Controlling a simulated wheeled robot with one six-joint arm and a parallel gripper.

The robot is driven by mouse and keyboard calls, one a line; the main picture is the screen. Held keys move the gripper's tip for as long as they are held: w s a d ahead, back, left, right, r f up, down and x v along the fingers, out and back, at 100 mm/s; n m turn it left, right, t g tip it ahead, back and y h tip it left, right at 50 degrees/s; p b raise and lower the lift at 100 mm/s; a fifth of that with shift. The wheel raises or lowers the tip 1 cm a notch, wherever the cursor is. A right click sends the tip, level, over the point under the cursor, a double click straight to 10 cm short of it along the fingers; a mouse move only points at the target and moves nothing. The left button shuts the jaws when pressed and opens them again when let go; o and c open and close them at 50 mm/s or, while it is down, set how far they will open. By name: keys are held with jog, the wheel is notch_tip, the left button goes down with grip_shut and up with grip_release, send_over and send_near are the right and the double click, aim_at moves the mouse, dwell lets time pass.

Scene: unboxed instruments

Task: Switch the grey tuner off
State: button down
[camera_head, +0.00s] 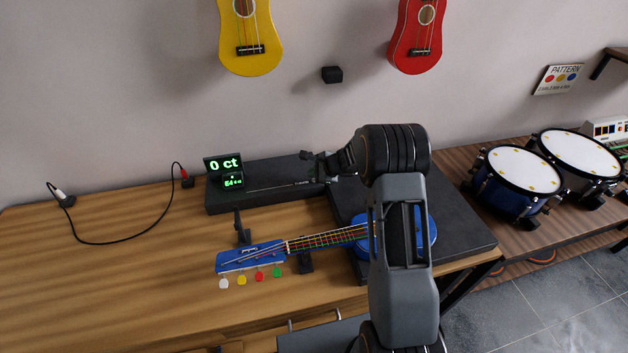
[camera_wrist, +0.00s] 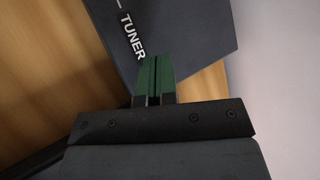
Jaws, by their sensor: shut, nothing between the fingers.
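The tuner (camera_head: 262,178) is a long, low dark grey box at the back of the wooden bench in the head view. In the wrist view, the tuner's dark surface (camera_wrist: 190,32) carries a white "TUNER" label. My gripper (camera_wrist: 155,57) is shut and empty, its green fingertips beside that label over the box's edge. I cannot tell whether they touch it. In the head view, my gripper is over the box's right end. I cannot make out a switch.
A blue ukulele (camera_head: 330,239) lies in front of the tuner, its neck over small black supports. A black cable (camera_head: 110,242) lies on the left. Drums (camera_head: 517,171) stand on the right.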

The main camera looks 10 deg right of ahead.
jog(key=shift+f, duration=0.15)
jog(key=shift+f+b, duration=0.3)
jog(key=shift+b, duration=0.35)
jog(key=shift+f, duration=0.15)
dwell(0.5)
jog(key=shift+r, duration=0.65)
jog(key=shift+r, duration=0.1)
notch_tip(320, 180, up, 6)
jog(key=p, duration=0.4)
dwell(0.6)
